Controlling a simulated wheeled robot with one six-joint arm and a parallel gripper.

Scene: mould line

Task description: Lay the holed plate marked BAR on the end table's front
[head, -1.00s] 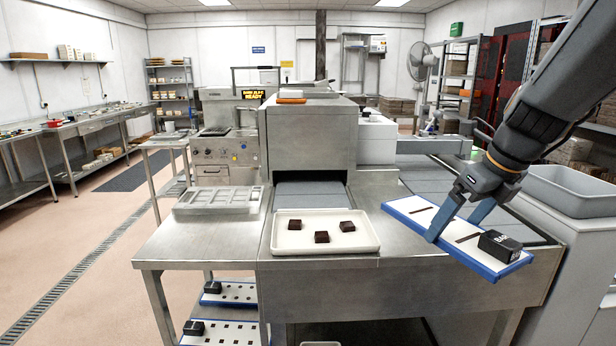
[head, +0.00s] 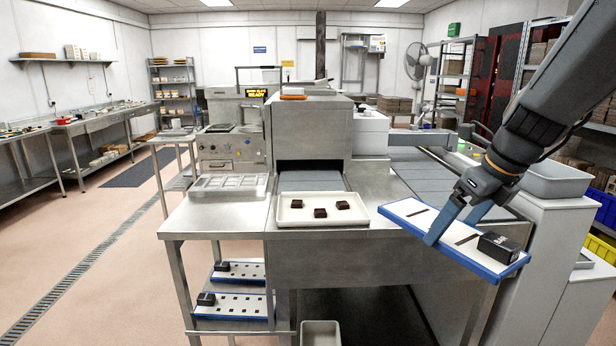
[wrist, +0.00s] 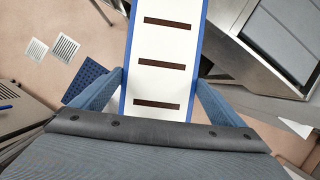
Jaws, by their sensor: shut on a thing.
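The holed plate marked BAR (head: 432,219) is a white board with blue edges, dark slots and a black block lettered BAR at its right end. My gripper (head: 452,222) is shut on it, one blue finger on each long side, and holds it in the air, tilted in the head view. In the wrist view the plate (wrist: 160,52) runs away between the fingers (wrist: 160,88), with several slots showing. The steel table (head: 210,219) at the machine's near end carries a cream tray (head: 322,227) with three dark brown pieces. I cannot tell if this is the end table.
A moulded tray (head: 229,184) lies on the table's left part. Two plates with square holes (head: 236,311) lie on shelves below. A grey bin (head: 320,334) stands on the floor underneath. The floor at left is open.

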